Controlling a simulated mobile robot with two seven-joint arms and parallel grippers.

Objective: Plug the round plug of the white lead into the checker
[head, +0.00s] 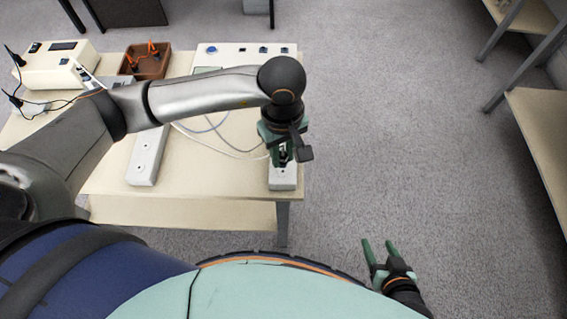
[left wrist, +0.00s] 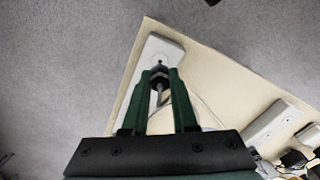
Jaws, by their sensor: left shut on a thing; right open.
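My left gripper (head: 282,157) is shut on the dark round plug (left wrist: 159,78) of the white lead (head: 220,148). It is over a white socket block (head: 284,184) at the table's front right corner. In the left wrist view the plug is between the fingertips, over the white block (left wrist: 156,49). I cannot tell whether the plug touches the block or sits in it. The lead runs back left across the table. Which unit is the checker is not clear from the pictures. My right gripper (head: 378,252) is open and empty, off the table at the lower right.
A second white strip (head: 146,158) lies to the left on the table (head: 215,180). Behind are a white panel with a blue knob (head: 232,52), a brown box with orange items (head: 153,66), and a cream device with black plugs (head: 50,72). Floor to the right is clear.

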